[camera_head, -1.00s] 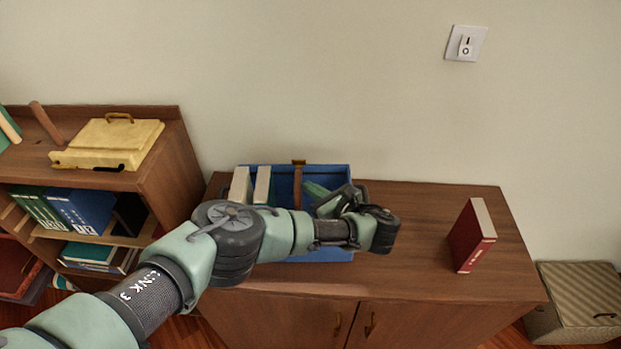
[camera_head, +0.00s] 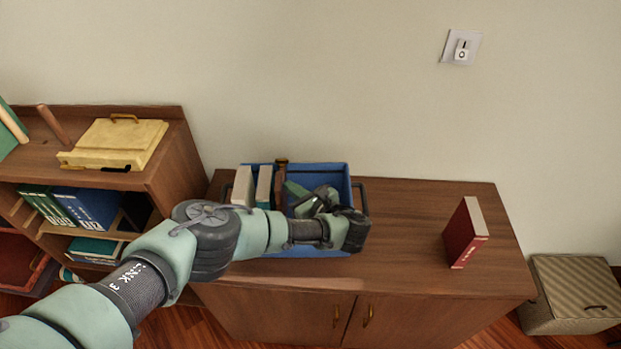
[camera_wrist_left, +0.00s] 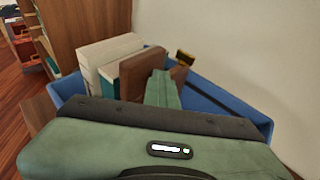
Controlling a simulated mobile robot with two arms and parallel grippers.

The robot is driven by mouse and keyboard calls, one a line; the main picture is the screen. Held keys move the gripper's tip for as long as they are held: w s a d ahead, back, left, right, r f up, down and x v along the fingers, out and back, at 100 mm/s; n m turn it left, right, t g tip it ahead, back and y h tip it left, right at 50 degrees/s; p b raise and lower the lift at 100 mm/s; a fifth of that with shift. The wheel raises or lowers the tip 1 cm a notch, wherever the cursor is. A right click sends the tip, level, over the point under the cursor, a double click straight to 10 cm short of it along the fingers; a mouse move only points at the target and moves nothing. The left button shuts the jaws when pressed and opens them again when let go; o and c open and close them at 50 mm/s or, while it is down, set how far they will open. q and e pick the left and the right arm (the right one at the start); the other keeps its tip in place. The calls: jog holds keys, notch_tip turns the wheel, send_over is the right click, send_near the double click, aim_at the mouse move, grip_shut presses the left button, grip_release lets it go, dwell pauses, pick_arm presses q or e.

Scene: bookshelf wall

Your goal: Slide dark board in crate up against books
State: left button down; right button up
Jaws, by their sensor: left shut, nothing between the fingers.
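The blue crate (camera_head: 335,178) stands on the brown cabinet; its rim also shows in the wrist view (camera_wrist_left: 222,98). Two pale-edged upright books (camera_head: 242,186) (camera_head: 265,186) are at its left side; they also show in the wrist view (camera_wrist_left: 108,52). The dark brown board (camera_head: 280,182) stands upright just right of them, close against the nearer book; I cannot tell if a thin gap remains. It also shows in the wrist view (camera_wrist_left: 143,75). My left gripper (camera_head: 293,188) is shut and empty inside the crate, its green finger (camera_wrist_left: 162,90) at the board's right side. My right gripper is not in view.
A red book (camera_head: 465,235) stands upright on the cabinet top (camera_head: 410,225) to the right, with bare wood between it and the crate. A shelf (camera_head: 165,165) with a yellow case (camera_head: 112,145) is at the left. A striped box (camera_head: 570,290) stands on the floor at right.

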pick_arm(q)
jog(key=shift+a+r+p, duration=0.1)
jog(key=shift+a+p, duration=0.9)
jog(key=shift+a, duration=1.05)
jog(key=shift+s+a, duration=0.1)
jog(key=shift+a, duration=0.55)
jog(key=shift+d+f+b, duration=0.2)
jog(key=shift+d+b, duration=0.5)
jog(key=shift+d, duration=0.45)
jog(key=d+b, duration=0.1)
jog(key=d, duration=0.2)
jog(key=shift+r, duration=0.1)
jog(key=b, duration=0.2)
send_near(281, 190)
jog(key=w, duration=0.1)
jog(key=w+d+f, duration=0.1)
jog(key=shift+w+d+f, duration=0.1)
jog(key=shift+w+f, duration=0.05)
jog(key=shift+w, duration=0.15)
